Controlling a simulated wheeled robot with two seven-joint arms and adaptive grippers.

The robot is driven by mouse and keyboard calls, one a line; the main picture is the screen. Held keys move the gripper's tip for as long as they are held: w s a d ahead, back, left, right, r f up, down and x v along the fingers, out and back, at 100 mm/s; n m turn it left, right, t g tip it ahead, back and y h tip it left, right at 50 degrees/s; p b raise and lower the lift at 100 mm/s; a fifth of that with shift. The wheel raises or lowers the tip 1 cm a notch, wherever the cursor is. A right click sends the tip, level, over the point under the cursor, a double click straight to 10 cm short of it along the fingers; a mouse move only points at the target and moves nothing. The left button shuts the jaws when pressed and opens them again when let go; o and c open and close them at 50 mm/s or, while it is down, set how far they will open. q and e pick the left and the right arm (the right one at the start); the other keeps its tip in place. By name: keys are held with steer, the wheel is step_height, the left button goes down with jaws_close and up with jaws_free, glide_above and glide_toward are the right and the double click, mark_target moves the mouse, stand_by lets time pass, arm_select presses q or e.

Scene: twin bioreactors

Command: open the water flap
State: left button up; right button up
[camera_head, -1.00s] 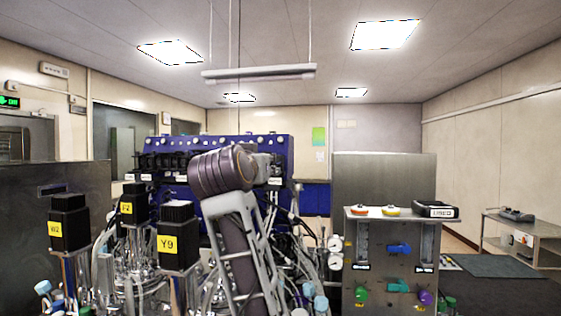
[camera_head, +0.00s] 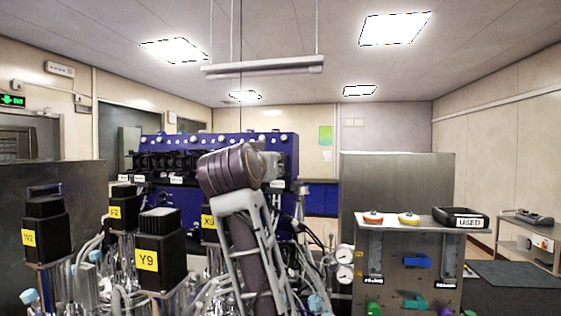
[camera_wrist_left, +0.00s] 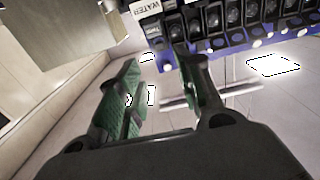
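A white label reading WATER (camera_wrist_left: 143,8) shows at the top of the left wrist view, which looks turned over. It sits on the blue unit beside a row of dark parts. I cannot make out the water flap's own edges. The blue unit (camera_head: 292,152) stands at the back centre in the head view; its labels are too small to read there. My left gripper (camera_wrist_left: 157,88) is open and empty, its two green-padded fingers apart and clear of the unit. In the head view my left arm rises in front of the unit and mostly hides the gripper. My right gripper is not in view.
Black motor blocks, one marked Y9 (camera_head: 160,249), stand with tubing at the front left. A metal panel (camera_head: 395,275) with coloured knobs stands front right, with a black USED box (camera_head: 462,217) on top. A tall steel panel (camera_head: 400,180) is behind it.

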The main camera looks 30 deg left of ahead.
arm_select(q)
steer(key=p+x, duration=0.4)
steer(key=x, duration=1)
steer(key=shift+w, duration=0.1)
stand_by(0.3)
steer(key=c, duration=0.7)
